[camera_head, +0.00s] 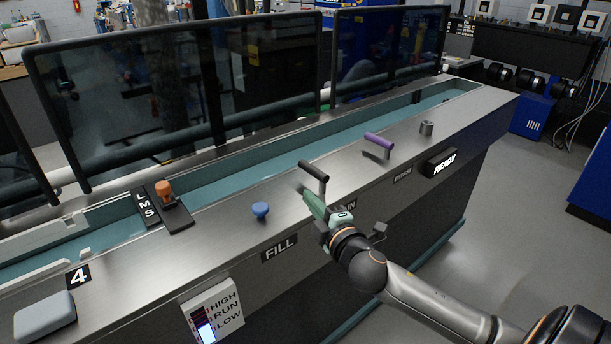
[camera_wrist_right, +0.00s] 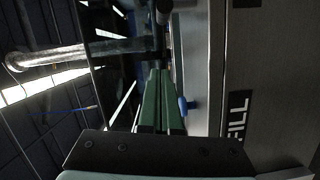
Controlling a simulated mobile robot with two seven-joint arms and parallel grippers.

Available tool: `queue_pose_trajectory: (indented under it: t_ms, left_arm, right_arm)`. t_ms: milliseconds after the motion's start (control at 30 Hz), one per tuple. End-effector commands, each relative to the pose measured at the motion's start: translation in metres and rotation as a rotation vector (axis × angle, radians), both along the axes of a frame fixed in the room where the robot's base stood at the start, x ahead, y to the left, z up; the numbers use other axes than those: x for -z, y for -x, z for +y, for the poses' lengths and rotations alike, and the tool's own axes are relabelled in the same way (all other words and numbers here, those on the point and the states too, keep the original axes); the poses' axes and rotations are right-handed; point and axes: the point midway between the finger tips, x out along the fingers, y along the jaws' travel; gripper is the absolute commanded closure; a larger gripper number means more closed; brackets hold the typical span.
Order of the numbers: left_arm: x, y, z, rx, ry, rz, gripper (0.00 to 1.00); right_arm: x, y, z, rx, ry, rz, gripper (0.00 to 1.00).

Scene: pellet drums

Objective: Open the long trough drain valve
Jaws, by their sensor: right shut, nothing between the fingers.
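The long trough (camera_head: 290,155), with teal water-like filling, runs diagonally across the head view. A black T-shaped handle (camera_head: 314,171) stands on its metal deck, beside a label that my right gripper partly hides, leaving "IN" readable. My right gripper (camera_head: 306,193) has green fingers, shut and empty, just in front of the handle's base. I cannot tell whether they touch it. In the right wrist view the shut fingers (camera_wrist_right: 160,74) point toward a dark post at the top. My left gripper is not in view.
A blue knob (camera_head: 261,209) near the "FILL" label (camera_head: 279,248) stands left of my gripper. A purple handle (camera_head: 379,141) and a metal cylinder (camera_head: 427,128) stand farther right. An orange lever (camera_head: 164,192) is at left. Dark clear panels (camera_head: 180,85) line the far side.

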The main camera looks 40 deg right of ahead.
Motion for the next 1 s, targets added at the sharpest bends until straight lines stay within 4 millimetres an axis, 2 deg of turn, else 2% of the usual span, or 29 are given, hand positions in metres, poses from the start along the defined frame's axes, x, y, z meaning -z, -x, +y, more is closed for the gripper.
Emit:
queue_pose_trajectory:
  t_ms: [167, 700, 800, 1000]
  left_arm:
    - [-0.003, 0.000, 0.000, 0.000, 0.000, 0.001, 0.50]
    - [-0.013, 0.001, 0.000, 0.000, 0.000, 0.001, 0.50]
    - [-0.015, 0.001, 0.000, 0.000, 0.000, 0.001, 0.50]
    - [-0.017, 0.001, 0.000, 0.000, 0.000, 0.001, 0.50]
  right_arm:
    - [-0.001, -0.017, -0.003, 0.002, -0.002, -0.002, 1.00]
    - [0.004, -0.100, -0.019, 0.003, -0.001, 0.000, 1.00]
    - [0.009, -0.099, -0.037, 0.003, 0.001, 0.003, 1.00]
    - [0.012, -0.100, -0.053, 0.001, -0.001, 0.001, 1.00]
